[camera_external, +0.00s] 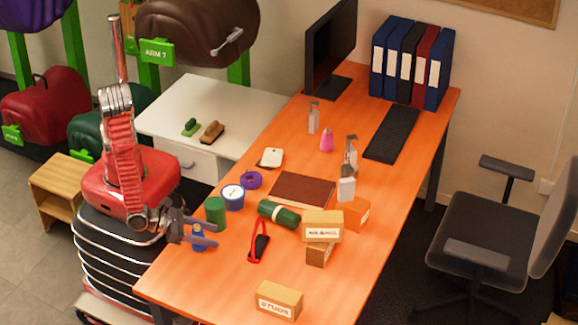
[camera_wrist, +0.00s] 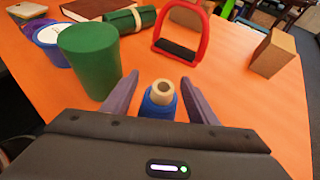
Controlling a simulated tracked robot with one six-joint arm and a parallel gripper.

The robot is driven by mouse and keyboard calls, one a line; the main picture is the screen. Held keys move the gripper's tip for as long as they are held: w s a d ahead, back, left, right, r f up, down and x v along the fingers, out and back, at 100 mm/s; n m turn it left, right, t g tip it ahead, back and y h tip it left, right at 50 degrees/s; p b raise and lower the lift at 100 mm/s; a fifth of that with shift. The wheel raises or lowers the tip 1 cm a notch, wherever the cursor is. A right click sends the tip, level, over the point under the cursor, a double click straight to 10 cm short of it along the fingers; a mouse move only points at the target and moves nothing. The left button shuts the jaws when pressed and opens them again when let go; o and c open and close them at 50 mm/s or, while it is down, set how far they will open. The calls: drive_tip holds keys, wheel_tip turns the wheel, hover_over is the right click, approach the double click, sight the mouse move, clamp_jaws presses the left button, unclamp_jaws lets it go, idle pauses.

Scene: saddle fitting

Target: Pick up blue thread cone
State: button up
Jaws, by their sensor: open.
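The blue thread cone (camera_external: 198,239) stands upright near the left edge of the orange table. In the wrist view the blue thread cone (camera_wrist: 158,108) shows its pale, hollow top, and its lower part is hidden by my gripper body. My gripper (camera_external: 215,235) is open and low over the table edge, with a finger on each side of the cone. In the wrist view my gripper (camera_wrist: 160,80) has visible gaps between the cone and both fingers. The jaws hold nothing.
A green cylinder (camera_wrist: 88,62) stands close to the left finger. A blue tin (camera_external: 232,197) and green roll (camera_external: 279,213) are nearby.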

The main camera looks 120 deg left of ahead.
drive_tip(key=c, duration=1.2)
drive_tip(key=shift+o, duration=0.2)
drive_tip(key=shift+r, duration=0.15)
wheel_tip(320, 180, up, 10)
idle(0.3)
idle(0.5)
